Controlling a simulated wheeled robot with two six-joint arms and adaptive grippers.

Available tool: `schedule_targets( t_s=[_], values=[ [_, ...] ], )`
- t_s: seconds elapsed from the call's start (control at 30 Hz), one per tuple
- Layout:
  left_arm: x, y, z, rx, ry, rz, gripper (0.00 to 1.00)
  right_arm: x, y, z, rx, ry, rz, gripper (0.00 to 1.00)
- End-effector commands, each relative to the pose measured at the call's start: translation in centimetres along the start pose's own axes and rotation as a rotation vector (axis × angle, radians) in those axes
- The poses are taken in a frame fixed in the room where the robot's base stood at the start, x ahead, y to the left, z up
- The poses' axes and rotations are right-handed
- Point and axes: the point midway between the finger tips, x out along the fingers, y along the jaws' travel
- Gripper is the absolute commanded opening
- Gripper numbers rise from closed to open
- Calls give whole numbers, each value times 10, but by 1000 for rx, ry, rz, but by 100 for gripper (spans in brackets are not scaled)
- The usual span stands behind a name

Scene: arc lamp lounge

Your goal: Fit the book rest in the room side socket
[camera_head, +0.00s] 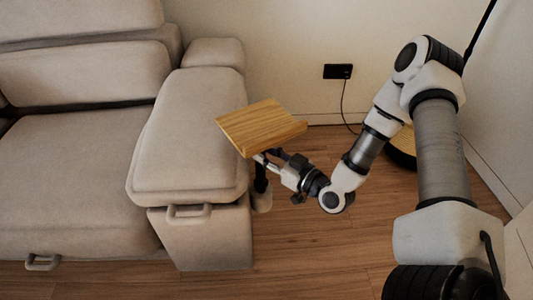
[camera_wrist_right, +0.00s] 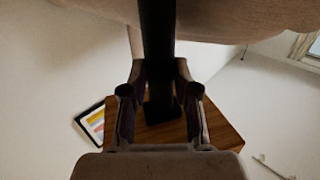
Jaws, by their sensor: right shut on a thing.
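The book rest (camera_head: 262,126) is a flat wooden board on a black post. It is beside the sofa's arm in the head view. My right gripper (camera_head: 265,159) is just under the board and shut on the post, which shows between its fingers in the right wrist view (camera_wrist_right: 158,40). The wooden board also shows behind the fingers there (camera_wrist_right: 218,130). A beige cup-like piece (camera_head: 262,202), apparently the room side socket, is at the sofa arm's right side, under the post. I cannot tell whether the post's lower end is inside it. My left gripper is not in view.
The beige sofa arm (camera_head: 188,130) stands directly left of the board and has a handle (camera_head: 188,214) on its front. A wall outlet (camera_head: 338,71) with a hanging cable is behind. A round lamp base (camera_head: 403,146) stands behind my right arm. The wooden floor (camera_head: 310,240) in front is clear.

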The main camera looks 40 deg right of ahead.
Motion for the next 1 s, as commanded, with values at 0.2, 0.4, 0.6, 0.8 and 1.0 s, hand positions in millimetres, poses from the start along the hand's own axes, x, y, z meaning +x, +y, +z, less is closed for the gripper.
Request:
schedule_targets(
  t_s=[0.2, 0.4, 0.6, 0.8, 1.0],
  values=[
    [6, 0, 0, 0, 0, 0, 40, 0, 0, 6, 0, 2, 0, 0],
    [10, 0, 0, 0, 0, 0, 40, 0, 0, 11, 0, 2, 0, 0],
    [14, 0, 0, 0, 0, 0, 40, 0, 0, 16, 0, 2, 0, 0],
    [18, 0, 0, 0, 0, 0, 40, 0, 0, 21, 0, 1, 0, 0],
    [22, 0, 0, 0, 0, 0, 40, 0, 0, 25, 0, 1, 0, 0]
  ],
)
